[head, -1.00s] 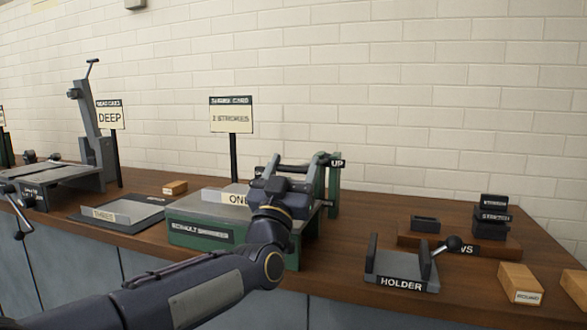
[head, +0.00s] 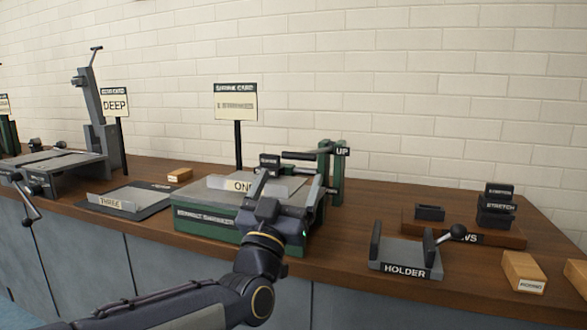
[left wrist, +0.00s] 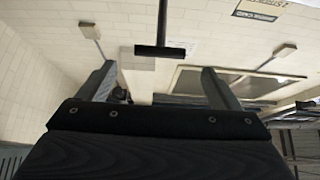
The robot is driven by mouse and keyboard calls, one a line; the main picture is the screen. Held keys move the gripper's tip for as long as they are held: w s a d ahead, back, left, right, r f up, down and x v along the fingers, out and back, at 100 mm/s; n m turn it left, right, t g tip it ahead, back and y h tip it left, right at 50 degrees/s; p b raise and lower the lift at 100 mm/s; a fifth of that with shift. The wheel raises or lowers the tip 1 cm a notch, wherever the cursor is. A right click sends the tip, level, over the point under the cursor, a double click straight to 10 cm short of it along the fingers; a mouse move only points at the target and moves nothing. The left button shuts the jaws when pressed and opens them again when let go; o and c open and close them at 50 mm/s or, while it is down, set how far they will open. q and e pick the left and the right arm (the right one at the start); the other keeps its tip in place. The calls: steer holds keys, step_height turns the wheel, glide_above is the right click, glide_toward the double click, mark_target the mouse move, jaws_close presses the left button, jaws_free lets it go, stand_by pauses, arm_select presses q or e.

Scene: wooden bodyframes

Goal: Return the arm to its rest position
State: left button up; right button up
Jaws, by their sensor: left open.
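My left gripper (head: 272,192) is in front of the green and grey shrinker machine (head: 210,222) in the head view, its arm coming in from the lower left. It looks empty. In the left wrist view its two fingers (left wrist: 160,88) stand apart, with wall and ceiling fittings beyond and nothing between them in grip. The machine carries a plate marked "ONE" and a green post with an "UP" tag (head: 341,152) at its right. Whether the gripper touches the machine is hard to tell. My right gripper is not in view.
A grey holder (head: 404,255) with a ball-ended lever stands to the right. Dark jaw blocks (head: 495,208) sit on a wooden board behind it. Wooden blocks (head: 523,272) lie at the right edge. A mat marked "THREE" (head: 125,201) and a tall grey machine (head: 97,110) are left.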

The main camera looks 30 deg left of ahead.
arm_select(q)
steer(key=shift+s+d+f, duration=0.1)
steer(key=shift+s+f, duration=0.15)
steer(key=shift+s, duration=0.15)
